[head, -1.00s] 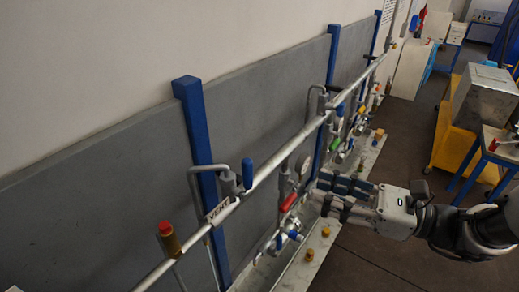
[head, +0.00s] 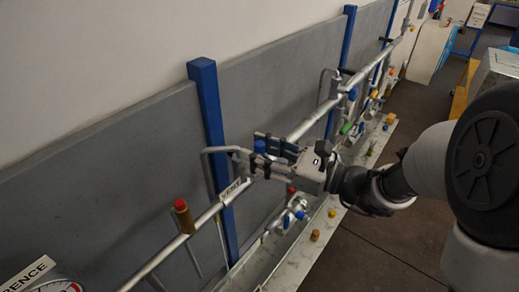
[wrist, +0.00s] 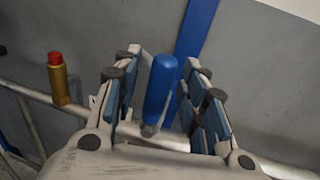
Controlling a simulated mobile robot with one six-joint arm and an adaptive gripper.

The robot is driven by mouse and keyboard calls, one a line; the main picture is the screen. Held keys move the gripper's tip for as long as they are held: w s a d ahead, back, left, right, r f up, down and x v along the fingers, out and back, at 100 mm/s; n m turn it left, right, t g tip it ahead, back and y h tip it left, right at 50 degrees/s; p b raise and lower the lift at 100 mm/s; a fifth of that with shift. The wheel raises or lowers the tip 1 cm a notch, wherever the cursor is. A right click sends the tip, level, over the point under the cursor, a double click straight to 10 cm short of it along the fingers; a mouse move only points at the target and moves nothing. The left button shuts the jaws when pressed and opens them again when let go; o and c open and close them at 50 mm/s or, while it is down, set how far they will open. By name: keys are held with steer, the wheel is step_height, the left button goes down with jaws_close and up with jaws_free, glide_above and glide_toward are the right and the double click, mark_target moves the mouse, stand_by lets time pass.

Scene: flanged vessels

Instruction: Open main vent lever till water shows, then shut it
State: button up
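The blue-handled main vent lever (head: 260,147) stands upright on the pipe just behind the VENT label (head: 231,190). It also shows in the wrist view (wrist: 161,85), where its blue grip stands between my two fingers. My gripper (head: 252,150) is open around the lever, one finger on each side. In the wrist view gaps show beside the grip, so the fingers do not look closed on it. The bent grey vent pipe (head: 213,150) is left of the lever, its lower part partly hidden. No water is visible.
A brass fitting with a red cap (head: 183,217) stands on the pipe to the left; it is also in the wrist view (wrist: 59,80). A blue post (head: 207,110) rises behind. More valves line the pipe farther back.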

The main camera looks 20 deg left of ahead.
steer(key=shift+c, duration=0.4)
steer(key=shift+a, duration=0.1)
jaws_close()
stand_by(0.4)
